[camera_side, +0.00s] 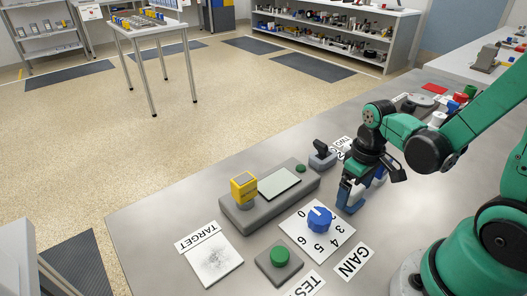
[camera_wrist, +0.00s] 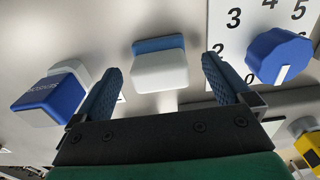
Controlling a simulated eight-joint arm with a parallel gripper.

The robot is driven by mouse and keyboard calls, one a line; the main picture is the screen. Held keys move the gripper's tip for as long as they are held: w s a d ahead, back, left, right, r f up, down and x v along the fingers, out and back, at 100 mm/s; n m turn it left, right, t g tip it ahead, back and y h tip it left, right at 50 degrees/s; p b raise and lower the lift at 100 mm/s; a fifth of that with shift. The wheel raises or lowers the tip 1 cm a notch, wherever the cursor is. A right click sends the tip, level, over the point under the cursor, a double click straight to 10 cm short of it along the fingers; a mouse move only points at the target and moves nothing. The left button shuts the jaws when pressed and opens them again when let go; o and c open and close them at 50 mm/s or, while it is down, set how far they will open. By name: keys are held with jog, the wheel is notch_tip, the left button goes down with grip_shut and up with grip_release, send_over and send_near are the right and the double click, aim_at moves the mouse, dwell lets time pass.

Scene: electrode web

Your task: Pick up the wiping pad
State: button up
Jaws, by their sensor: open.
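The likely wiping pad, a small white block with a blue strip along its far side (camera_wrist: 160,70), lies on the grey bench in the wrist view. It sits between and slightly beyond the two dark blue fingers of my gripper (camera_wrist: 160,92), with a gap visible on both sides. My gripper is open and empty. In the side view my gripper (camera_side: 352,197) points down, low over the bench to the right of the numbered dial card. The pad is mostly hidden there behind the fingers and wrist, so I cannot tell its height relative to the fingertips.
A blue knob (camera_wrist: 279,55) on a numbered card stands close to the right finger. A blue-and-white lettered block (camera_wrist: 52,98) lies left of the left finger. The side view also shows a yellow block (camera_side: 243,188) on a grey base, a green button (camera_side: 280,256) and a target card (camera_side: 213,262).

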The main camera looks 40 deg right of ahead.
aim_at(356, 188)
jog(key=shift+f, duration=0.2)
jog(key=shift+c, duration=0.2)
grip_shut()
jog(key=shift+r, duration=0.1)
notch_tip(356, 188, up, 20)
dwell(0.9)
